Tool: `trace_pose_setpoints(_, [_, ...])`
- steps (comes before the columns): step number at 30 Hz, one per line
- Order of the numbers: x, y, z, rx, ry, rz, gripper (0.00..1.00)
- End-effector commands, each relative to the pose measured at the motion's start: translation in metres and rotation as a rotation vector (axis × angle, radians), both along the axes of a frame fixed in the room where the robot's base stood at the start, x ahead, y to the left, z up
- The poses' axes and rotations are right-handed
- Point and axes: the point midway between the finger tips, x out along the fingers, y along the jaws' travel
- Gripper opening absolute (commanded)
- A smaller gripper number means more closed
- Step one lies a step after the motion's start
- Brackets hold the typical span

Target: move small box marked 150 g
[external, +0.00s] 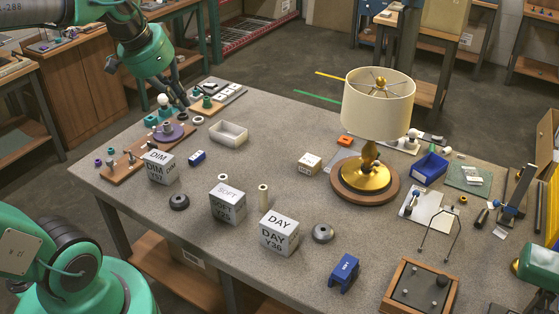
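A small box (309,164) with a pale top and a brownish front stands near the middle of the grey table. Dark print shows on its front, but it is too small to read, so I cannot confirm the 150 g mark. My gripper (180,99) is at the table's far left, over the parts beside a white bulb (163,100). It is well to the left of the small box and apart from it. The fingers are dark and small in view, and I cannot tell how far apart they are.
Larger cubes marked DIM (158,168), SOFT (227,204) and DAY (279,234) stand at the front left. A lamp (378,105) stands right of the small box. A white tray (229,134) is behind left. The table (265,165) is bare left of the small box.

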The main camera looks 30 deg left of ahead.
Motion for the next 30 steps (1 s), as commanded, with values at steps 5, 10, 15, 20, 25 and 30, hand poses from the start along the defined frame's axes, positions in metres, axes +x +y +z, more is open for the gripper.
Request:
trace_pose_setpoints(5, [0.046, -0.008, 0.000, 0.020, 0.033, -0.110, 0.00])
trace_pose_setpoints(10, [0.090, -0.016, -0.004, 0.036, 0.058, -0.217, 0.00])
trace_pose_setpoints(15, [0.134, -0.024, -0.014, 0.049, 0.079, -0.325, 0.00])
trace_pose_setpoints(20, [0.176, -0.033, -0.027, 0.058, 0.097, -0.428, 0.00])
trace_pose_setpoints(25, [0.220, -0.042, -0.047, 0.063, 0.113, -0.536, 0.00])
trace_pose_setpoints(30, [0.263, -0.051, -0.072, 0.067, 0.125, -0.645, 0.00])
